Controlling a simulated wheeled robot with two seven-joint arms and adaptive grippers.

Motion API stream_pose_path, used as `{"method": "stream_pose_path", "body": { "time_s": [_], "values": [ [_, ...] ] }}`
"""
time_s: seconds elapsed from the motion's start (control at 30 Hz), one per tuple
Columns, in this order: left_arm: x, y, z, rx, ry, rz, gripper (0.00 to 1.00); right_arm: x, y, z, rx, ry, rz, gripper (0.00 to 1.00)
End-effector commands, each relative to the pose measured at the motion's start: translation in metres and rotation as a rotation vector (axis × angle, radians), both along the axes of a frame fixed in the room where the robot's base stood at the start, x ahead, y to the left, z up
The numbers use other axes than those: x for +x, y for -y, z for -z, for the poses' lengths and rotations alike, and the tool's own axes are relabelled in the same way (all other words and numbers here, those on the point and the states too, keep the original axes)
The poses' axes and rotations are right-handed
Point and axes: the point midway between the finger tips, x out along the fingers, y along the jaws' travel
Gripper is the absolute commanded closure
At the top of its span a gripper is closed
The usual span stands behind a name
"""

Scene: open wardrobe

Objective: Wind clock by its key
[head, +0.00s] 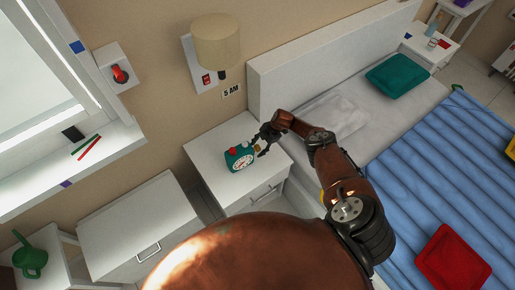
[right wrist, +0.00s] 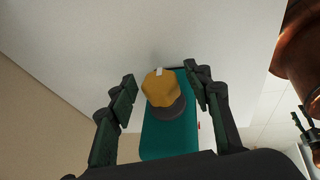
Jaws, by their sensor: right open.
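A teal clock (head: 239,158) with a white dial and a red part on top stands on the white nightstand. In the right wrist view the clock's teal body (right wrist: 168,138) shows with a yellow knob-like key (right wrist: 161,89) on a dark round base. My right gripper (head: 262,143) is at the clock's right side, by the key. In the right wrist view its two fingers (right wrist: 164,90) are apart, one on each side of the key, with visible gaps. I cannot tell whether either finger touches it.
The nightstand (head: 208,148) has bare top around the clock. The bed (head: 440,130) lies to the right. A white cabinet (head: 130,215) stands to the left, below the window sill.

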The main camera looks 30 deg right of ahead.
Motion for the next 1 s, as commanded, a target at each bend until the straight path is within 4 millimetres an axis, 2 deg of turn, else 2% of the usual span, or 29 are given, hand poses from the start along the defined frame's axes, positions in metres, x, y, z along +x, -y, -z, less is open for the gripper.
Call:
{"method": "stream_pose_path", "body": {
  "time_s": [0.27, 0.47, 1.0],
  "values": [
    [-0.001, -0.003, 0.000, 0.003, -0.001, 0.000, 0.54, 0.000, 0.001, -0.002, -0.001, 0.000, -0.001, 0.54],
    [0.000, -0.001, 0.000, 0.001, 0.000, 0.000, 0.54, -0.002, 0.009, -0.016, -0.002, 0.001, -0.001, 0.54],
    [0.000, 0.000, 0.000, 0.000, 0.001, 0.000, 0.54, -0.019, 0.043, -0.097, -0.002, 0.000, 0.000, 0.54]
  ]
}}
